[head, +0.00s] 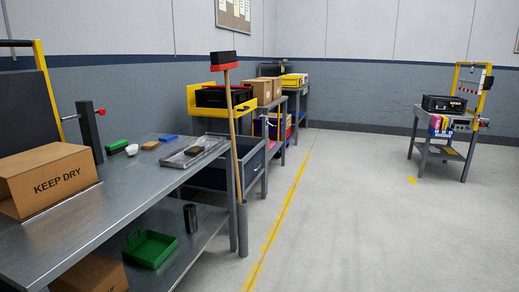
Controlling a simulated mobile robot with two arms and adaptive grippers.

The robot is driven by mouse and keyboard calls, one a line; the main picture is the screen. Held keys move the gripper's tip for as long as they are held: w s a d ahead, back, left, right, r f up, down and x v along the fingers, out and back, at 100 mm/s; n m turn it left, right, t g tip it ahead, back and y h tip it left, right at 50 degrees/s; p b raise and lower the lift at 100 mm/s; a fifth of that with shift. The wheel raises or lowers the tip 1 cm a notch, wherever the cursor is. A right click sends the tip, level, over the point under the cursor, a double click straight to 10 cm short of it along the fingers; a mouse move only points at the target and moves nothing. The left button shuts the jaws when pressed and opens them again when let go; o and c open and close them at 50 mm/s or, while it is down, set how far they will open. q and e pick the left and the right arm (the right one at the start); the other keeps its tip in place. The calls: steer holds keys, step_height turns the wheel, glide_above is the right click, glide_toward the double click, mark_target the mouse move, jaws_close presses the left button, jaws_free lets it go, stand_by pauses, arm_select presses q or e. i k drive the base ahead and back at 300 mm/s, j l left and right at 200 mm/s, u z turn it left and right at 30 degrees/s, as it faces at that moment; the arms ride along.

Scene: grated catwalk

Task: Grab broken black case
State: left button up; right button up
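A black case (443,104) sits on top of a small grey cart (417,112) at the far right. Another black case or box (223,97) sits in a yellow-edged station (248,105) against the back left wall. Both are far away and small. I cannot tell which of them is broken. Neither of my grippers shows in the head view.
A long metal workbench (60,228) fills the left, with a "KEEP DRY" cardboard box (48,179), a metal tray (190,153) and a green bin (150,249) below. A broom (232,130) leans at its end. The floor (350,210) right of the yellow line is clear.

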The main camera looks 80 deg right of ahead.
mark_target(194, 150)
steer(key=z, duration=2.1)
